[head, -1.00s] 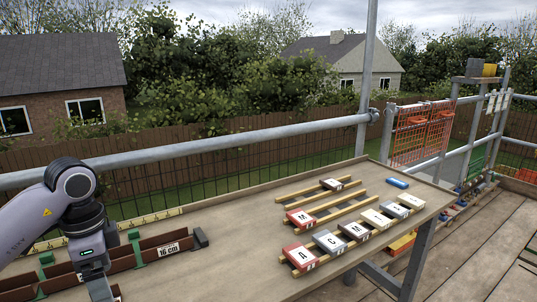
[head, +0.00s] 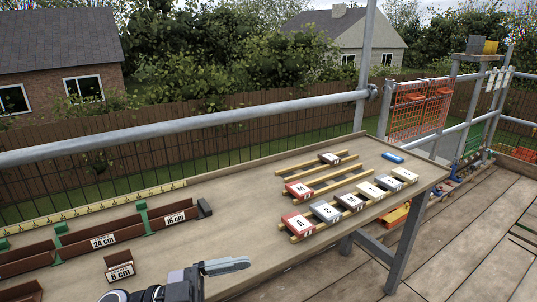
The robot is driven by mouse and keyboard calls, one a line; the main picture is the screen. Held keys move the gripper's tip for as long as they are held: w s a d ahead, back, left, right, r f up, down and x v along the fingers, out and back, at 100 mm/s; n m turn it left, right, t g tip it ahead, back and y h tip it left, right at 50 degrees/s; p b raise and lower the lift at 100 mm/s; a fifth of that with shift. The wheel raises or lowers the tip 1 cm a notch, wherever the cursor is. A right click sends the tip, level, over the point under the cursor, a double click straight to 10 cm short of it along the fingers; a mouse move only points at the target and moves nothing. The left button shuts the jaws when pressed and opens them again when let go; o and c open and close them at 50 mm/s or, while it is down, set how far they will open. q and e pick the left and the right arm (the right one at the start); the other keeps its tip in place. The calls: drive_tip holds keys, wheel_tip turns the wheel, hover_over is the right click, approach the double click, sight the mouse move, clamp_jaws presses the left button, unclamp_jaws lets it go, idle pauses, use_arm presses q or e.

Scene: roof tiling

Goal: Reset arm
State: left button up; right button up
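The part of my arm that shows is at the bottom edge of the head view; I take it as my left gripper (head: 222,266). It is a dark and grey body with one pale finger pointing right. A second finger cannot be made out, so its opening is unclear. Nothing is seen held in it. It is over the near part of the table, right of the brown 8 cm holder (head: 121,272). My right gripper is not in view.
Brown holders, one labelled 16 cm (head: 175,218), line the left of the wooden table (head: 240,215). Lettered tiles, including a red tile A (head: 299,223), lie on wooden battens at the right. A blue object (head: 392,157) lies behind them. A scaffold rail (head: 200,121) runs behind.

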use_arm(q)
drive_tip(key=w+a+f+n+t+y, duration=0.1)
drive_tip(key=a+f+n+t+y, duration=0.95)
drive_tip(key=n+t, duration=0.4)
drive_tip(key=s+a+f+n+g+y, duration=0.1)
drive_tip(key=s+a+f+g+y, duration=0.1)
drive_tip(key=s+f, duration=0.4)
drive_tip(key=s+a+f+n+g+y+p, duration=0.1)
drive_tip(key=s+a+f+g+y, duration=0.1)
drive_tip(key=s+f+g+y, duration=0.2)
wheel_tip(320, 180, down, 5)
drive_tip(key=shift+s+a+r+g+y, duration=0.2)
drive_tip(key=shift+s+a+g+y, duration=0.15)
drive_tip(key=shift+s, duration=0.85)
drive_tip(key=shift+n, duration=0.25)
